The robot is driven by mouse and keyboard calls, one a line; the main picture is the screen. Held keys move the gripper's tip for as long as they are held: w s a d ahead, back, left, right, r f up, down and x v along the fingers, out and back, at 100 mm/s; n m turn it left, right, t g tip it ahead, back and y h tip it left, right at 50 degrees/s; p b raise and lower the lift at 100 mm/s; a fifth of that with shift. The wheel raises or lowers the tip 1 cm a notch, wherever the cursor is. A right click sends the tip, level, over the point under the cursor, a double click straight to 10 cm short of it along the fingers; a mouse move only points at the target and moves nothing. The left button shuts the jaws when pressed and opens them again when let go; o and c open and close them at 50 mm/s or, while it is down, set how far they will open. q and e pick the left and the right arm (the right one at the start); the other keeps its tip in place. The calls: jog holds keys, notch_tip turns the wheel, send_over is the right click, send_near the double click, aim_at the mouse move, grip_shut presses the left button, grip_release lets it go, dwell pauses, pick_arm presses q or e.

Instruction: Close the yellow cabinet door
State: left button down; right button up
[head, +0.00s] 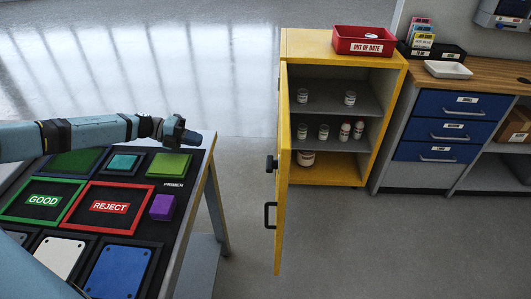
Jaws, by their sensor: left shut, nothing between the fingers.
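The yellow cabinet (345,173) stands at the centre right with its front open. Its yellow door (282,175) is hinged on the left side and swung out toward me, seen nearly edge-on. A black handle (269,215) and a black latch (271,164) stick out from the door's left face. Inside, several white containers stand on grey shelves. My left gripper (186,134) is shut and empty over the far right part of the work table, to the left of the door and well apart from it. My right gripper is not in view.
A work table (201,165) with GOOD and REJECT frames, coloured plates and a purple block (162,207) fills the left. A red OUT OF DATE bin (364,41) sits on the cabinet. Blue drawers (445,128) stand right of it. The floor between table and door is clear.

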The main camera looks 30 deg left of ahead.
pick_arm(q)
send_over(271, 169)
notch_tip(271, 169, down, 6)
jog(key=shift+r, duration=0.1)
dwell(0.4)
